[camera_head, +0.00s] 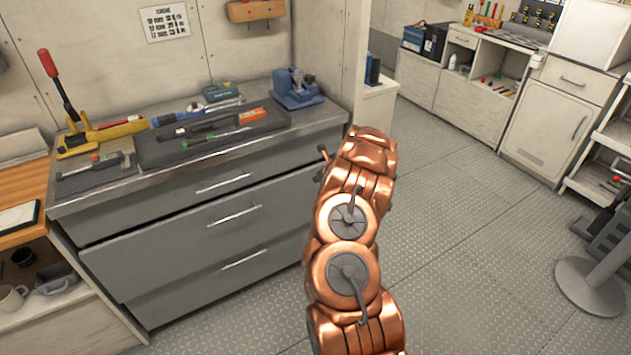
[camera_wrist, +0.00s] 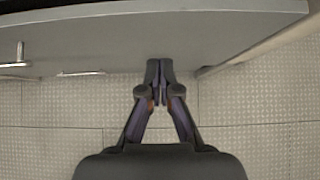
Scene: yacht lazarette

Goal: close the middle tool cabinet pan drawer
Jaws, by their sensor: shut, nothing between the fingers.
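The grey tool cabinet (camera_head: 175,315) stands at the left in the head view, with wide drawers. The middle drawer (camera_head: 150,262) stands a little proud of the cabinet, with a dark gap along its top edge. Its bar handle (camera_head: 235,214) is near the middle of its front. My gripper is hidden behind my copper arm in the head view, at the cabinet's right end. In the wrist view my gripper (camera_wrist: 160,72) is shut and empty. Its fingertips overlap the lower edge of a grey drawer front (camera_wrist: 130,40); I cannot tell whether they touch.
Tools lie on the cabinet's worktop, among them a blue vise (camera_head: 297,92) and a yellow tool with a red handle (camera_head: 95,135). A wooden bench (camera_head: 22,190) adjoins on the left. Patterned floor (camera_head: 455,205) is clear to the right, up to a round grey stand base (camera_head: 590,285).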

